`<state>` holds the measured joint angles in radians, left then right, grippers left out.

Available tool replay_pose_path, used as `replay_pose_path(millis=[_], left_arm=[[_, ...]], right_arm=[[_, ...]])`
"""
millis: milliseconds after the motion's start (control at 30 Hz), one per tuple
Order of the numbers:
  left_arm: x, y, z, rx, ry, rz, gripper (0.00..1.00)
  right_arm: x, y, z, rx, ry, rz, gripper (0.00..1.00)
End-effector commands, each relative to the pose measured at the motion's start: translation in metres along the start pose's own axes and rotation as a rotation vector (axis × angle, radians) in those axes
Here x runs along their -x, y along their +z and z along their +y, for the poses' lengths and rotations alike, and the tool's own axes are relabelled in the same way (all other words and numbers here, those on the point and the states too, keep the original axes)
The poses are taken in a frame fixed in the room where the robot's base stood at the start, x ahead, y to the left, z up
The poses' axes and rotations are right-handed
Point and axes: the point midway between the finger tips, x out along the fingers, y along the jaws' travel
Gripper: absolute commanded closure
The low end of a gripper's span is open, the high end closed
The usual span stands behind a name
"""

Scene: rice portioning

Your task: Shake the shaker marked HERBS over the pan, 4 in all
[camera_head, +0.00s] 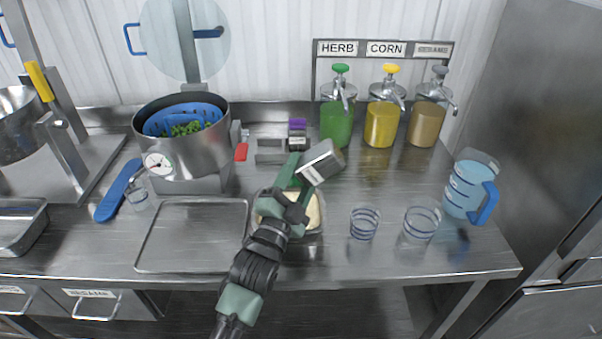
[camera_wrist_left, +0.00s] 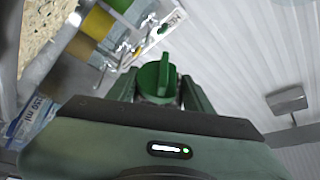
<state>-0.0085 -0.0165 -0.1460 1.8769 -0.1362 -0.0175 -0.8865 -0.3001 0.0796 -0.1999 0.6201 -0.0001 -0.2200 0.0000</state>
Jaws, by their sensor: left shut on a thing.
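My left gripper (camera_head: 291,185) is shut on a metal shaker (camera_head: 326,158) and holds it tilted above the table, just behind the pan. The shaker has a white label whose lettering I cannot read. In the left wrist view, a green part (camera_wrist_left: 153,76) sits between the fingers of the gripper (camera_wrist_left: 160,92). The pan (camera_head: 320,222) holds a pale, grainy filling, and my gripper and arm hide much of it. Grainy tan filling also shows at the upper left of the wrist view (camera_wrist_left: 38,28). My right gripper is not in view.
A purple-topped shaker (camera_head: 297,136) stands by a small metal rack (camera_head: 269,152). Green, yellow and tan dispensers stand behind. Two glasses (camera_head: 364,224) and a blue jug (camera_head: 464,190) are at right. An empty tray (camera_head: 192,235) and a large pot (camera_head: 182,150) are at left.

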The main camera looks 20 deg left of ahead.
Motion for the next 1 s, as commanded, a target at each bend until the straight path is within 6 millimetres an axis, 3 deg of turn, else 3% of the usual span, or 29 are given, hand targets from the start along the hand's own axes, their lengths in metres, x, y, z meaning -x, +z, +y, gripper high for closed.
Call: replay_pose_path(millis=[533,1000], left_arm=[[-0.003,-0.006,-0.009,0.000,-0.004,0.003,0.96],[-0.016,-0.029,-0.046,0.000,-0.005,0.003,0.96]], right_arm=[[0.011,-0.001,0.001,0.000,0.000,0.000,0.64],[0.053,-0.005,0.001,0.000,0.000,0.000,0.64]])
